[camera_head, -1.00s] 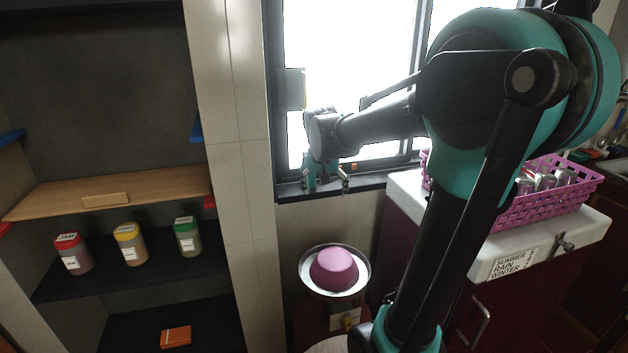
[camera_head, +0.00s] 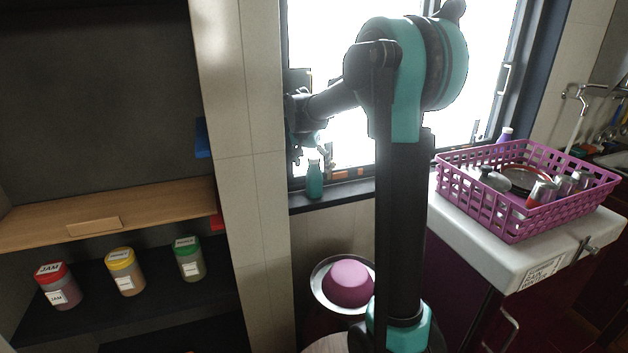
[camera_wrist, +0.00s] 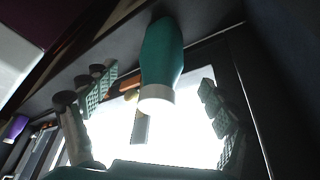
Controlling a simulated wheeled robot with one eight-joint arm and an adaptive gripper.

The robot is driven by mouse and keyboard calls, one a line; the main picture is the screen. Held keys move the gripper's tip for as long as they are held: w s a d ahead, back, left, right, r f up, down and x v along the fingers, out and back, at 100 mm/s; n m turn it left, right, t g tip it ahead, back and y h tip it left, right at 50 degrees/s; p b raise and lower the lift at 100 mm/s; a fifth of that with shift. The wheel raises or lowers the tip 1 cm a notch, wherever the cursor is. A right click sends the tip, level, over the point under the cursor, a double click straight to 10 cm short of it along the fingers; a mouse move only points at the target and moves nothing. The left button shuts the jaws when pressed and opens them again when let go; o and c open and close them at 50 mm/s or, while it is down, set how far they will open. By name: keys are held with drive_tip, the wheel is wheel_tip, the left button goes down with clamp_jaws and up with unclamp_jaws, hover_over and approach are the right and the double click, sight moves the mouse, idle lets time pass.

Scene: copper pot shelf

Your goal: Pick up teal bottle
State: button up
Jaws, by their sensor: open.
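The teal bottle (camera_head: 314,182) stands upright on the dark window sill in the head view, with a pale cap. My gripper (camera_head: 312,152) is at the window, close to the bottle's top. In the wrist view the bottle (camera_wrist: 162,52) appears upside down, its pale cap toward the camera. My gripper (camera_wrist: 158,103) is open there, with one ridged finger on each side of the bottle's line. A visible gap separates each finger from the bottle. I cannot tell how deep the bottle sits between the fingers.
The window sill (camera_head: 340,193) is narrow, with the window frame behind. A purple bottle (camera_head: 505,136) stands farther right. A pink basket (camera_head: 515,225) with cans and pans is on the white counter (camera_head: 480,232).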

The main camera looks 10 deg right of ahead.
sight(314, 176)
drive_tip(key=shift+s+a+x, duration=0.1)
drive_tip(key=shift+x, duration=1.65)
drive_tip(key=shift+s+a+x, duration=0.1)
drive_tip(key=shift+s+x, duration=0.05)
drive_tip(key=shift+x, duration=1.6)
drive_tip(key=shift+f, duration=0.15)
drive_tip(key=c, duration=1.3)
drive_tip(key=shift+o, duration=0.2)
drive_tip(key=shift+s+r, duration=0.2)
drive_tip(key=shift+r, duration=0.35)
wheel_tip(314, 176, up, 6)
drive_tip(key=s+d, duration=0.2)
drive_tip(key=s, duration=0.7)
drive_tip(key=s+d, duration=0.1)
drive_tip(key=s, duration=0.9)
drive_tip(key=shift+d, duration=0.4)
